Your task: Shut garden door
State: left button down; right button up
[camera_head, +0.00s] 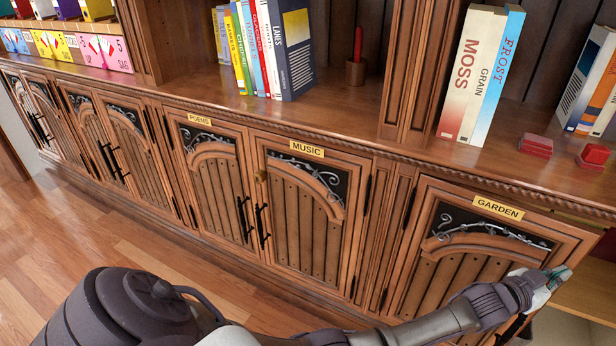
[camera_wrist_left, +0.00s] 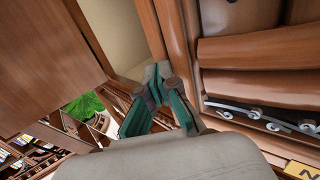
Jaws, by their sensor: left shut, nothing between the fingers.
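The garden door (camera_head: 455,260) is the cabinet door at the right with a yellow GARDEN label (camera_head: 497,208). It stands partly open, its free right edge swung out from the cabinet front. My left gripper (camera_head: 556,280) is at that free edge, low on its right side, with its arm crossing in front of the door. In the left wrist view the gripper (camera_wrist_left: 156,82) is shut and empty, its tips close to the door's edge (camera_wrist_left: 172,40). I cannot tell whether they touch. The door's handle is mostly hidden by my arm. My right gripper is out of view.
The music door (camera_head: 300,210) and the poems door (camera_head: 215,180) are shut to the left. Above, the shelf holds books (camera_head: 475,75) and small red blocks (camera_head: 536,145). Wooden floor (camera_head: 110,240) is open in front. A pale cabinet interior (camera_wrist_left: 115,30) shows beyond the door.

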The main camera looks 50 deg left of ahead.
aim_at(551, 262)
pick_arm(q)
jog(key=w+b, duration=0.2)
jog(key=w, duration=0.1)
jog(key=shift+w+a, duration=0.3)
jog(key=shift+a, duration=0.1)
jog(key=shift+w+a+r, duration=0.2)
jog(key=shift+r, duration=0.15)
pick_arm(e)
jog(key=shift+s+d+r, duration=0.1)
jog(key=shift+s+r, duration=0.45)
pick_arm(q)
jog(key=shift+w, duration=0.1)
